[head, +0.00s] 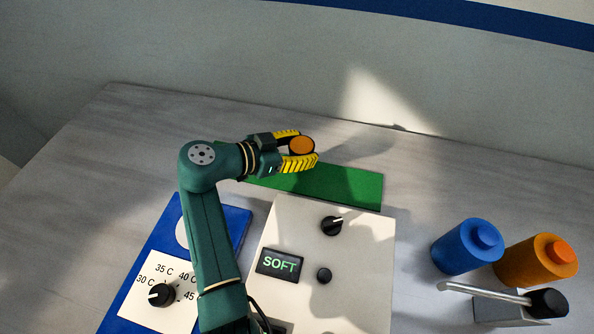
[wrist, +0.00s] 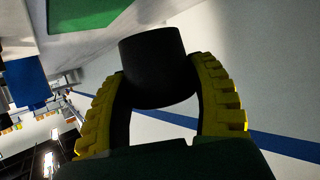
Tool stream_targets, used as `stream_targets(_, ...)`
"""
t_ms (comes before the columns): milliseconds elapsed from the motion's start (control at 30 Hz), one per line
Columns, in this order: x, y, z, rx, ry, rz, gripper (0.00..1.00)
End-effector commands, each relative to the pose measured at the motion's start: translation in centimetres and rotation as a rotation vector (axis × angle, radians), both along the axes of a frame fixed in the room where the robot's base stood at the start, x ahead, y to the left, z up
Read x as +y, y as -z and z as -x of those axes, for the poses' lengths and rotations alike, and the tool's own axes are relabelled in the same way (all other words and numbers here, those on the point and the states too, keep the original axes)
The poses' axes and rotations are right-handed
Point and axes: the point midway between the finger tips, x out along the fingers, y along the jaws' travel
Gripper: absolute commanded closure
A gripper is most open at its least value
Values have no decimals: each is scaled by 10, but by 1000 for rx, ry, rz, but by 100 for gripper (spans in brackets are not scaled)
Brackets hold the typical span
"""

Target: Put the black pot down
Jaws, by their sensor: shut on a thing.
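The black pot (wrist: 152,62) is between the yellow fingers of my gripper (head: 305,146), which is shut on it. In the head view the pot (head: 302,146) shows from above as a dark rim around an orange round top. It looks held above the back edge of the green mat (head: 345,187); the exact height is hard to tell. In the wrist view my gripper (wrist: 158,74) has one finger on each side of the pot, and a corner of the green mat (wrist: 85,12) shows at the top.
A white panel (head: 355,270) with a "SOFT" display (head: 280,264) and knobs stands in front of the mat. A blue unit (head: 233,222) with a temperature dial (head: 161,295) is at left. Blue (head: 465,250) and orange (head: 522,262) containers and a black-knobbed lever (head: 546,303) are at right.

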Motion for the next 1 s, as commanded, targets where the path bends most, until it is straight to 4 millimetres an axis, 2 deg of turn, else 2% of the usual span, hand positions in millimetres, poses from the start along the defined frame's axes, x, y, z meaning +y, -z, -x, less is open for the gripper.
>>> stream_targets(33, 0, 11, 0, 2, 0, 1, 77)
stream_targets(333, 0, 62, 0, 1, 0, 0, 77)
stream_targets(700, 0, 67, 0, -1, -1, -1, 77)
stream_targets(733, 0, 66, 0, -1, -1, -1, 38)
stream_targets(867, 0, 65, 0, -1, -1, -1, 13)
stream_targets(1000, 0, 65, 0, -1, -1, -1, 11)
